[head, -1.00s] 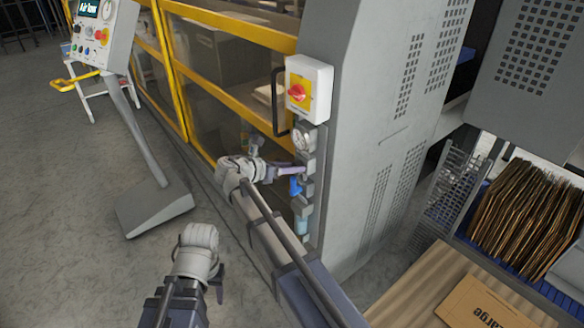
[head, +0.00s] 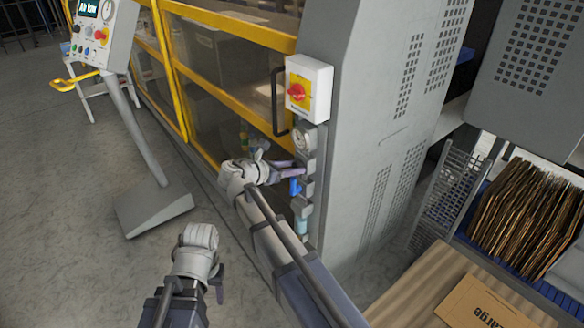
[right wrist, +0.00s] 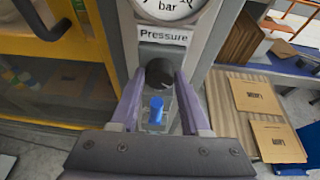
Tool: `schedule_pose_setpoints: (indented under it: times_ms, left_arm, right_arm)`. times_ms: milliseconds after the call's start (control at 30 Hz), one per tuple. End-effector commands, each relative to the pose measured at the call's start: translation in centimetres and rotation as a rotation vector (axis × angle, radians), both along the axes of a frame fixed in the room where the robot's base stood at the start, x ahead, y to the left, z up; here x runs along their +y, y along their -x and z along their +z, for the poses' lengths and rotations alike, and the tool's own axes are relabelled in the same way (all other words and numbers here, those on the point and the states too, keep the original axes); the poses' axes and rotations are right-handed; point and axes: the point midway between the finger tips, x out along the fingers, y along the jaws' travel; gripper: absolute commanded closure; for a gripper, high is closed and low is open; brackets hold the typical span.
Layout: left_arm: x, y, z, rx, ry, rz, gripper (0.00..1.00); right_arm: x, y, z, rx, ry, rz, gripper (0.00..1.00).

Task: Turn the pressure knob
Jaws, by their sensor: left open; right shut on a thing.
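The dark pressure knob (right wrist: 160,73) sits below the "Pressure" label (right wrist: 164,36) in the right wrist view. My right gripper (right wrist: 160,82) has its two purple fingers on either side of the knob and is shut on it. In the head view the right gripper (head: 298,169) reaches the air unit from the left, and its fingers mostly hide the knob. The round pressure gauge (head: 304,139) is just above; its needle is not readable. My left gripper (head: 219,282) is low in the head view, open and away from the unit; its fingers are only partly visible.
A blue part (right wrist: 156,108) lies just below the knob. A red-yellow switch (head: 298,92) and a black door handle (head: 278,103) are above the gauge. A control panel (head: 102,35) showing "Air low" stands left. Cardboard (head: 484,304) lies on a table at right.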

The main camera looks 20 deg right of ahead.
Motion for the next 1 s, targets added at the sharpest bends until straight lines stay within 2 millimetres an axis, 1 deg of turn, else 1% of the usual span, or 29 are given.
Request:
schedule_pose_setpoints:
  times_ms: [100, 500, 800, 1000]
  left_arm:
    - [0.0, 0.0, -0.3, 0.000, 0.000, 0.000, 0.50]
    - [0.0, 0.0, -1.7, 0.000, 0.000, 0.000, 0.50]
    - [0.0, 0.0, -2.6, 0.000, 0.000, 0.000, 0.50]
    - [0.0, 0.0, -2.9, 0.000, 0.000, 0.000, 0.50]
  right_arm:
    - [-0.1, 0.4, -0.2, -0.102, -0.040, 0.001, 1.00]
    - [-0.2, 0.6, -0.5, -0.435, -0.161, 0.001, 1.00]
    - [-0.2, 0.6, -0.5, -0.601, -0.223, 0.000, 1.00]
    - [-0.2, 0.6, -0.4, -0.660, -0.245, -0.001, 1.00]
